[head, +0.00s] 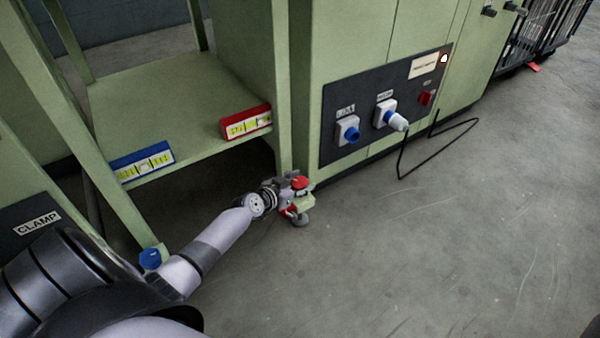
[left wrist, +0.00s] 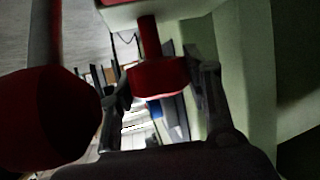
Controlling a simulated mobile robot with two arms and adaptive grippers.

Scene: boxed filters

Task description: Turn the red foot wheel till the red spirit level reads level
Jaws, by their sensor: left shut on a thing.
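The red spirit level (head: 247,123) sits on the front edge of the green shelf; its yellow vial faces out, but the bubble is too small to read surely. The red foot wheel (head: 301,183) is at the foot of the green cabinet's front leg, partly hidden by my left gripper (head: 293,192). In the left wrist view the red wheel (left wrist: 158,78) hangs on a red stem between the two fingers of my left gripper (left wrist: 163,95), which is shut on it. My right gripper is in neither view.
A blue spirit level (head: 145,164) stands further left on the shelf, above a blue foot wheel (head: 150,258). A dark socket panel (head: 365,135) with a black cable (head: 425,158) is to the right. A dark red rounded thing (left wrist: 45,120) is close to the wrist camera.

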